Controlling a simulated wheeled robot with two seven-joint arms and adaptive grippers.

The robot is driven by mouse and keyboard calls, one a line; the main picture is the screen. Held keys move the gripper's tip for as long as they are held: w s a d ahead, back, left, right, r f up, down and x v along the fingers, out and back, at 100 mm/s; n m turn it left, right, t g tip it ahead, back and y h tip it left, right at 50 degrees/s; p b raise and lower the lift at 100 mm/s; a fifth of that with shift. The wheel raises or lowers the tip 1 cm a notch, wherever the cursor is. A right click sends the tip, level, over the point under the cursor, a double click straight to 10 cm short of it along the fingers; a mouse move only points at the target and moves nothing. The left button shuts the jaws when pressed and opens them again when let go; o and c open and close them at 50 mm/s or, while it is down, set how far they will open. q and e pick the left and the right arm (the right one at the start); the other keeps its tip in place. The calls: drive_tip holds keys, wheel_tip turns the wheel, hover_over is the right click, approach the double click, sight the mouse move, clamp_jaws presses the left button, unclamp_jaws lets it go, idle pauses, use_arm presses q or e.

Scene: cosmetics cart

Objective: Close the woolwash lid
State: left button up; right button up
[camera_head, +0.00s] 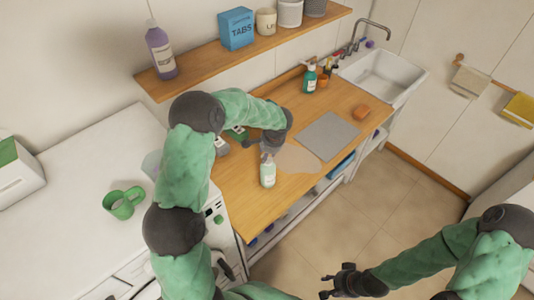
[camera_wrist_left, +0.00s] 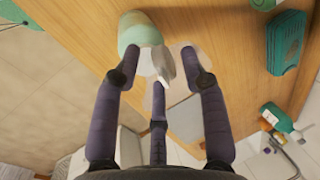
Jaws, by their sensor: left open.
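The woolwash is probably the pale green bottle (camera_head: 267,175) standing upright on the wooden counter. In the left wrist view the bottle (camera_wrist_left: 138,32) shows at the upper left, with its white top and lid (camera_wrist_left: 165,68) jutting out between my fingertips. The lid looks swung out, but its exact angle is unclear. My left gripper (camera_wrist_left: 171,62) is open around the top. In the head view my left gripper (camera_head: 268,147) is just behind the bottle top, partly hidden by my arm. My right gripper (camera_head: 335,280) hangs open and empty over the floor.
A grey mat (camera_head: 328,137) lies right of the bottle on the counter (camera_head: 235,205).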

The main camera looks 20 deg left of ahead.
use_arm(q)
drive_tip(key=v, duration=1.2)
